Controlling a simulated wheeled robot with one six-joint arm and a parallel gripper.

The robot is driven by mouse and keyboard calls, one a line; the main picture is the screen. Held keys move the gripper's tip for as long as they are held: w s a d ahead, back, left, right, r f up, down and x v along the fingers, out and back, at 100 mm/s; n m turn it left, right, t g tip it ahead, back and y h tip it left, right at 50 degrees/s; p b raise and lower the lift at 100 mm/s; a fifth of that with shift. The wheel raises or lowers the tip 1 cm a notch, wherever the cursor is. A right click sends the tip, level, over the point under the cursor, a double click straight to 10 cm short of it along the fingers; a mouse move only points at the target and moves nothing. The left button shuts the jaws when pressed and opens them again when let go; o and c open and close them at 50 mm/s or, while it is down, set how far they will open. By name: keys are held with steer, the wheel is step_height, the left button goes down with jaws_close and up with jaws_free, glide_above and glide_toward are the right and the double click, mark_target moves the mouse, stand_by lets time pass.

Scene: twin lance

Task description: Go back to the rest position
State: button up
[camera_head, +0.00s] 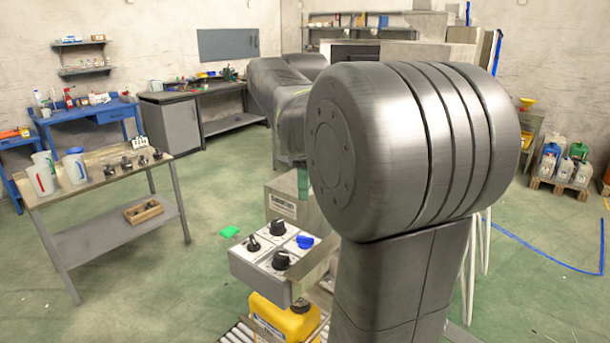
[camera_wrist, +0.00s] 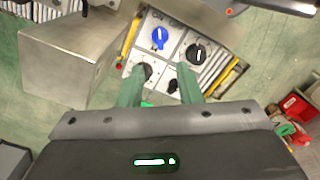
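My gripper (camera_wrist: 160,80) shows in the wrist view with two green fingers spread apart. It is open, and I see nothing held between the fingers. Beyond the fingertips is a light control panel (camera_wrist: 172,58) with a blue knob (camera_wrist: 159,38) and several black knobs, one of them at the upper right (camera_wrist: 198,53). I cannot tell whether a fingertip touches a lower knob. In the head view the panel (camera_head: 262,270) stands left of my arm, with its blue knob (camera_head: 305,242) at the right. My arm hides most of the gripper there.
A yellow canister (camera_head: 288,318) stands below the panel. A metal box (camera_wrist: 75,60) is left of the panel in the wrist view. A grey table (camera_head: 95,198) with jugs stands at the left. Green floor (camera_head: 200,285) lies open between table and panel.

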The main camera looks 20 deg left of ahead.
mark_target(305, 236)
steer(key=shift+r, duration=0.9)
step_height(305, 236, down, 14)
stand_by(0.3)
steer(key=shift+r, duration=0.1)
